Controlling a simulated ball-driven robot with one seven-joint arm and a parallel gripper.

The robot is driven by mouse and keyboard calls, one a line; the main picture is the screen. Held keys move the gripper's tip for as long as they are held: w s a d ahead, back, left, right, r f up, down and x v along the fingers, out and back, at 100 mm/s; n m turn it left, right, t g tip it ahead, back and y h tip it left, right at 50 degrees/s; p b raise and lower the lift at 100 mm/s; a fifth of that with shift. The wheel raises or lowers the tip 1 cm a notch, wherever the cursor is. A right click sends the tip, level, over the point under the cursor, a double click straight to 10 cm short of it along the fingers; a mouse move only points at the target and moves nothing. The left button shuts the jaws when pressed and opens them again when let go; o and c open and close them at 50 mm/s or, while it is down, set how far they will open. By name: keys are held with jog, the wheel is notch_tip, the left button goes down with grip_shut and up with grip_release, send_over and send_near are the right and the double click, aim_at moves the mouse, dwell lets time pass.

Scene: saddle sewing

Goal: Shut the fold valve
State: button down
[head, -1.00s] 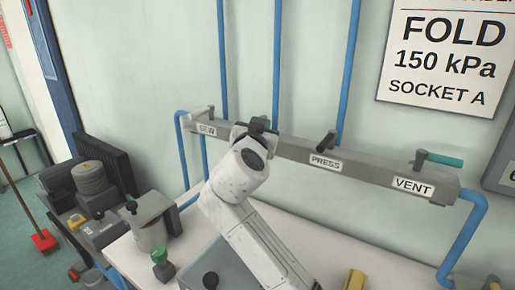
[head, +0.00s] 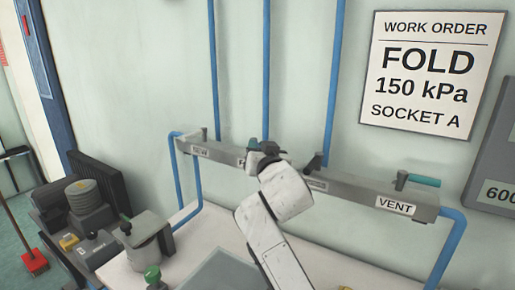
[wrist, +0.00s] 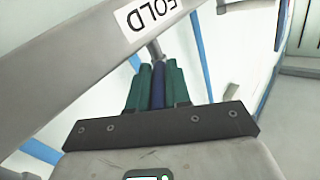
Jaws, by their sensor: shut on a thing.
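The grey manifold bar (head: 348,186) runs along the wall with labelled valves. The FOLD label (wrist: 153,14) shows in the wrist view; in the head view only its edge shows beside my wrist. My gripper (wrist: 156,75) has green fingers on both sides of the fold valve's dark blue handle (wrist: 158,86) and is shut on it. The handle points from the bar toward my palm. In the head view my gripper (head: 262,148) is at the bar, and my wrist hides most of the handle and valve.
A VENT valve with a teal handle (head: 424,181) is on the right, a dark-handled press valve (head: 313,160) nearer. Blue pipes (head: 266,70) rise behind the bar. The work order sign (head: 432,75) hangs above. A grey pot (head: 148,240) stands at lower left.

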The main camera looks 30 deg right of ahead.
jog(key=c, duration=1.1)
grip_release()
jog(key=shift+s, duration=0.1)
jog(key=p+v, duration=0.3)
jog(key=v, duration=0.7)
jog(key=shift+s+a, duration=0.15)
jog(key=shift+s, duration=0.1)
jog(key=shift+c, duration=0.2)
